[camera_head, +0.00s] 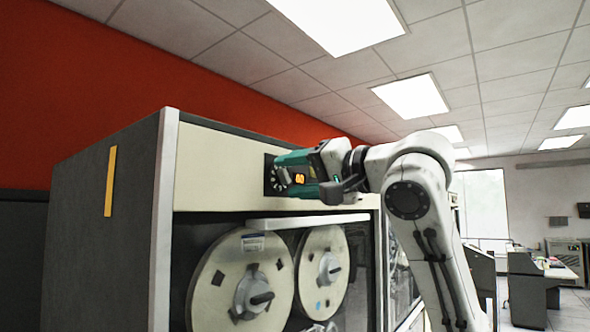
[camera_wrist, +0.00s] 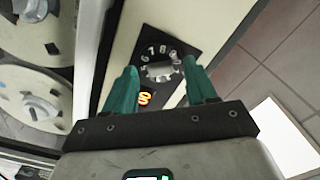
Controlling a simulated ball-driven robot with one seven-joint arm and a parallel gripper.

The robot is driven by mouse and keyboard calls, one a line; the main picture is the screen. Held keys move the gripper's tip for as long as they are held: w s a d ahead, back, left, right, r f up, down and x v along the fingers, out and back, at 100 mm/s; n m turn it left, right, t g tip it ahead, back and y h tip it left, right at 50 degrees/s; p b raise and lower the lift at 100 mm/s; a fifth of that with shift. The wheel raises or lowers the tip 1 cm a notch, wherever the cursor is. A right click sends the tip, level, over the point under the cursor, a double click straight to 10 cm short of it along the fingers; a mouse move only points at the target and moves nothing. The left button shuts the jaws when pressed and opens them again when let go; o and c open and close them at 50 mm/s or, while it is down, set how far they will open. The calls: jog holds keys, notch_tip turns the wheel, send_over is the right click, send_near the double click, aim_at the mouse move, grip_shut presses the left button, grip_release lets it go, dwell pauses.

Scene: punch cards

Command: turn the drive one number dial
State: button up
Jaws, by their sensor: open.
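The number dial (camera_wrist: 160,71) is a pale round knob on a black plate, with white digits around its upper side. In the head view the dial (camera_head: 272,179) is on the cream top panel of a tape drive cabinet and is partly covered by my gripper. My gripper (camera_wrist: 160,66) is open, with one teal finger on each side of the knob in the wrist view. Its fingertips are close to the plate; I cannot tell whether they touch the knob. My gripper (camera_head: 281,168) also shows in the head view, reaching in from the right.
An orange lit number (camera_wrist: 145,98) shows beside the dial. Two tape reels (camera_head: 240,278) sit below the panel behind a frame. The cabinet's grey side (camera_head: 105,230) has a yellow strip. Desks and other machines stand far right.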

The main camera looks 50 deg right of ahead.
jog(key=shift+w, duration=0.2)
jog(key=shift+f, duration=0.1)
grip_shut()
dwell(0.4)
